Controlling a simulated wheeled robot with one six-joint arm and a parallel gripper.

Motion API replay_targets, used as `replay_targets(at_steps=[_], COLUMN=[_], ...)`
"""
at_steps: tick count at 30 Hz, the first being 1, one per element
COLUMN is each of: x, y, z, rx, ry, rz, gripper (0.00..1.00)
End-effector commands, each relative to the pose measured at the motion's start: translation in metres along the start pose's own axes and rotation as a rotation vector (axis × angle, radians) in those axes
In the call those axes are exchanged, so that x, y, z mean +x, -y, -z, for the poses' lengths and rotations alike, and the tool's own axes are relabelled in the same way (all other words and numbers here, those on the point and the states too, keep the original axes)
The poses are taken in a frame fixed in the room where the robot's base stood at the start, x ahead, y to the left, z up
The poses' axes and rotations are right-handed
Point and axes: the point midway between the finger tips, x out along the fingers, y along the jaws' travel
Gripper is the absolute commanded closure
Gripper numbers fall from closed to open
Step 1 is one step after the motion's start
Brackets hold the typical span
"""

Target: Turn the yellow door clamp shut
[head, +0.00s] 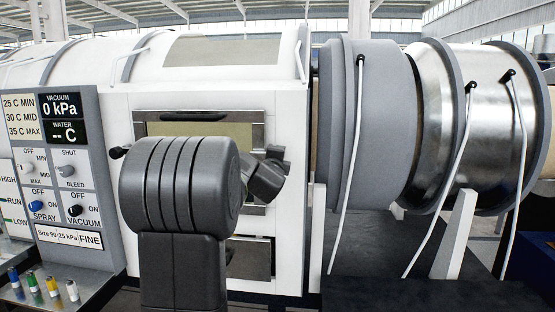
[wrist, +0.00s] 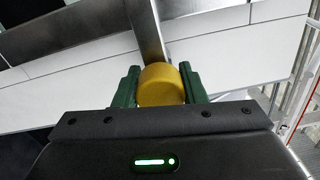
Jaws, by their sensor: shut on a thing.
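The yellow door clamp (wrist: 162,87) shows in the wrist view as a rounded yellow knob between the two green fingers of my gripper (wrist: 159,68). The fingers are shut on it, one on each side. A grey metal strip (wrist: 146,32) runs up behind the knob, against a white surface. How far the clamp is turned cannot be told. In the head view my dark arm stands in front of the white machine (head: 205,75) and its framed window (head: 190,128), and hides the clamp and gripper.
A control panel (head: 90,112) at left reads vacuum 0 kPa and has several knobs. Below it is a shelf (head: 75,291) with coloured tubes. At right, a grey drum (head: 375,120) and a metal drum (head: 490,100) stand over a dark base (head: 430,295), with thin white rods beside them.

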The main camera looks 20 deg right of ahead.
Motion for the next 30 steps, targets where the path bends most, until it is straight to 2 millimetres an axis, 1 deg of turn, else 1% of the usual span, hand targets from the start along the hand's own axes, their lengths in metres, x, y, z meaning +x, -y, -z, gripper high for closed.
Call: replay_targets(at_steps=[5,6,8,9,17,20,23,26,30], x=[0.0,0.0,0.0,0.0,0.0,-0.004,-0.014,-0.03,-0.057], y=[0.0,0.0,0.0,0.0,0.0,0.0,-0.001,-0.002,-0.001], z=[0.0,0.0,0.0,0.0,0.0,0.0,0.0,0.0,0.0], rx=[-0.003,-0.003,-0.003,-0.003,-0.001,-0.001,-0.001,-0.002,0.0], ry=[0.0,0.0,0.0,0.0,0.0,0.0,0.001,0.001,0.001], rz=[0.0,0.0,0.0,0.0,0.0,0.001,0.001,0.001,0.001], gripper=[1.0,0.57,0.45,0.41,0.41,0.41,0.41,0.41,0.41])
